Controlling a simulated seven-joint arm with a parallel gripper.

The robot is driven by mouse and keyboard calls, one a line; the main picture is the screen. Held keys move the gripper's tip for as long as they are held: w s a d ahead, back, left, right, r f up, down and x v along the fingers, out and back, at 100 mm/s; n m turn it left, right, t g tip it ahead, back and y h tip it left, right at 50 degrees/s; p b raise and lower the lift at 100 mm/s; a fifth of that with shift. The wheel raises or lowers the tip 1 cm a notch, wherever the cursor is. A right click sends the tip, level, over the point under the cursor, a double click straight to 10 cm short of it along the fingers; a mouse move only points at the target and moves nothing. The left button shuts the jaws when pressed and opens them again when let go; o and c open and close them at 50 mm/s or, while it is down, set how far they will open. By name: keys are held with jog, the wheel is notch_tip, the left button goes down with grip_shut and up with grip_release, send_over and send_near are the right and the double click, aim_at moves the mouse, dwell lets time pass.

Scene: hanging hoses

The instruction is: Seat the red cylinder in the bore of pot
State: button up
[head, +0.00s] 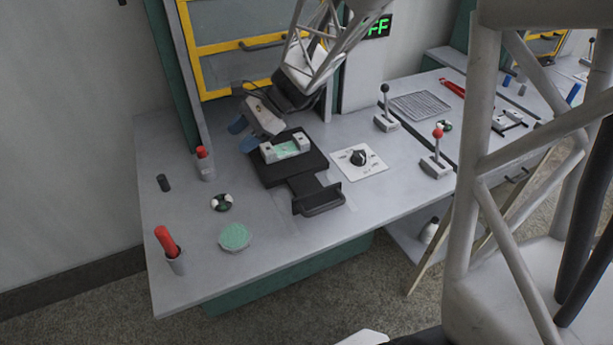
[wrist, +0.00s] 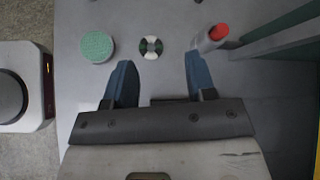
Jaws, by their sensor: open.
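A red cylinder (head: 167,241) stands with its lower end in a grey pot (head: 177,265) near the front left corner of the bench. It leans to the left in the head view, and its lower end is hidden inside the pot. I cannot tell how deep it sits. My gripper (head: 249,135) is open and empty, above the bench behind the pot and apart from it. In the wrist view, my gripper (wrist: 160,78) shows two blue fingers spread apart with nothing between them. The red cylinder is not clearly visible there.
A red-topped grey bottle (head: 206,165), a dark peg (head: 163,183), a black-and-white ring (head: 221,203) and a green-topped disc (head: 235,237) stand on the left. A black fixture (head: 271,175) is beside my gripper. Bare bench (head: 190,215) lies between the small items.

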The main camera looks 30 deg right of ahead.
jog(key=s+d+r+n+h, duration=0.2)
jog(key=s+n+h, duration=0.3)
jog(key=s, duration=0.8)
jog(key=s+d+r+n+t+h, duration=0.1)
jog(key=s+r+n+h, duration=0.4)
jog(key=s+n, duration=0.5)
jog(key=s+d, duration=0.1)
jog(key=s, duration=0.2)
jog(key=shift+t+h, duration=0.3)
